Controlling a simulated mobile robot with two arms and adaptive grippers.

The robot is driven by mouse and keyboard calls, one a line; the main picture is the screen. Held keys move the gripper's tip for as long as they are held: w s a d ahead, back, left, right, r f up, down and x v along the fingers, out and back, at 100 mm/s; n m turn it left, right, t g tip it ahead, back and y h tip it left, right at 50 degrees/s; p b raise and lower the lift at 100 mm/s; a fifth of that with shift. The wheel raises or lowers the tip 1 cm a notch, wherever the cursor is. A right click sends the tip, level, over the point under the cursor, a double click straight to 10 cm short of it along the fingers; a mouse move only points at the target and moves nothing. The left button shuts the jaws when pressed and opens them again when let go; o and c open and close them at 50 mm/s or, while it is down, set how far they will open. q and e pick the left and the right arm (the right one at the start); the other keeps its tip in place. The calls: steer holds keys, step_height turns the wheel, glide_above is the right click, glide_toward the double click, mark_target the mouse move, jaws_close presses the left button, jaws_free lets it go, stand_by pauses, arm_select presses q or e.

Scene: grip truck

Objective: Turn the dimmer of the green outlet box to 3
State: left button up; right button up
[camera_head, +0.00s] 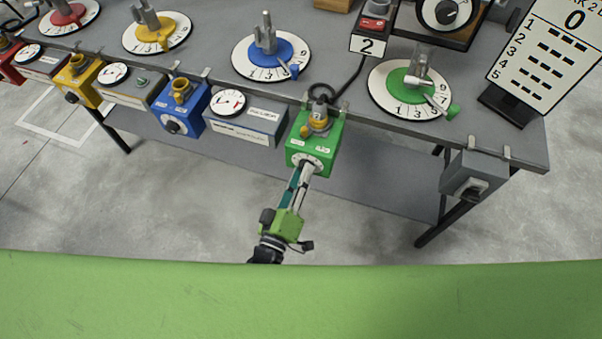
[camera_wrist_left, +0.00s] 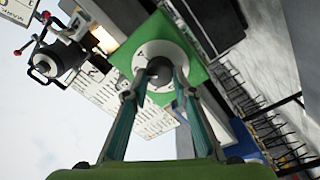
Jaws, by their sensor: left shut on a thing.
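The green outlet box (camera_head: 325,142) hangs on the front edge of the grey table. Its round white dial with the dimmer knob faces forward, and its numbers are too small to read here. In the left wrist view the green box (camera_wrist_left: 180,50), its white dial (camera_wrist_left: 150,50) and the dark dimmer knob (camera_wrist_left: 158,70) show close up. My left gripper (camera_head: 306,170) reaches up to the dial. In the left wrist view its two fingers (camera_wrist_left: 160,80) are closed around the dimmer knob. My right gripper is not in view.
A blue outlet box (camera_head: 183,108), a yellow outlet box (camera_head: 78,80) and a grey box (camera_head: 474,177) hang along the table edge (camera_head: 390,125). A blue-grey box with a gauge (camera_head: 245,122) is left of the green one. A black cable (camera_head: 350,85) runs behind it. The floor in front is clear.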

arm_select(q)
steer(key=shift+m, duration=0.4)
steer(key=shift+f, duration=0.1)
steer(key=o, duration=1.1)
steer(key=v, duration=1.2)
